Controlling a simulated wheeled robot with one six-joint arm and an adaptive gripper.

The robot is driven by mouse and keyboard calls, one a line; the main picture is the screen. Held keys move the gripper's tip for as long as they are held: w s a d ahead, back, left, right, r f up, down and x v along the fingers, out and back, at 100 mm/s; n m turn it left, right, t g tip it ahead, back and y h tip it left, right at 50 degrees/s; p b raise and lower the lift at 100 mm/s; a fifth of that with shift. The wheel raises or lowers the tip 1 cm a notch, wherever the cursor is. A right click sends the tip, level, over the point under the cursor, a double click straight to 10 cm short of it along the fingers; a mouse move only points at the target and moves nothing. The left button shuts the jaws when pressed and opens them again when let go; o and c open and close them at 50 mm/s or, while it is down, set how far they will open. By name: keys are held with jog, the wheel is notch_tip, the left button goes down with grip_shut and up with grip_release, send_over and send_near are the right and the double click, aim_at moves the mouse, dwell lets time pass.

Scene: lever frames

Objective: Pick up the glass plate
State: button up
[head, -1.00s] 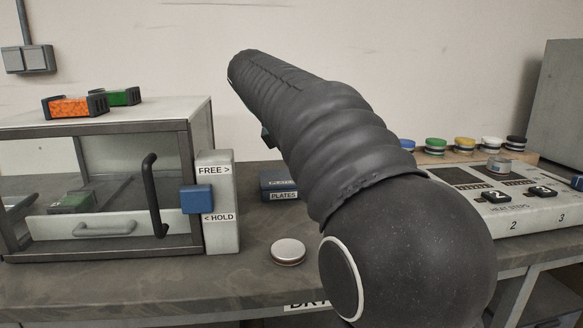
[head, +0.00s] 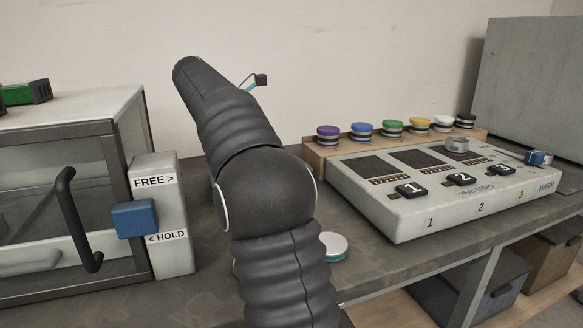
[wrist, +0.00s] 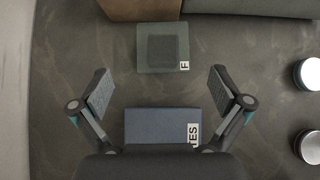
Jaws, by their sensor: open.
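The glass plate (wrist: 148,62) is a square, see-through greenish pane with a dark grey square in its middle and a white label with "F". It lies flat on the dark bench top in the upper middle of the wrist view. My gripper (wrist: 161,90) is open and empty, with its two fingers spread left and right. The plate is above the gap between the fingertips in that view, apart from both. A blue-grey box (wrist: 155,125), its label partly hidden to "TES", lies below the plate, nearer my palm. In the head view my arm hides the plate.
Round discs (wrist: 308,73) lie to the right. The head view shows a glass-fronted cabinet (head: 75,110) with a blue FREE/HOLD slider (head: 135,218) at left. A heat-step panel (head: 430,185) and a wooden rack (head: 315,155) of coloured discs stand at right.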

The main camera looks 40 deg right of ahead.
jog(key=x, duration=0.6)
jog(key=shift+s+a+f, duration=0.2)
jog(key=shift+a+f, duration=0.1)
jog(key=shift+a, duration=0.05)
jog(key=shift+d+f, duration=0.45)
jog(key=c, duration=1.1)
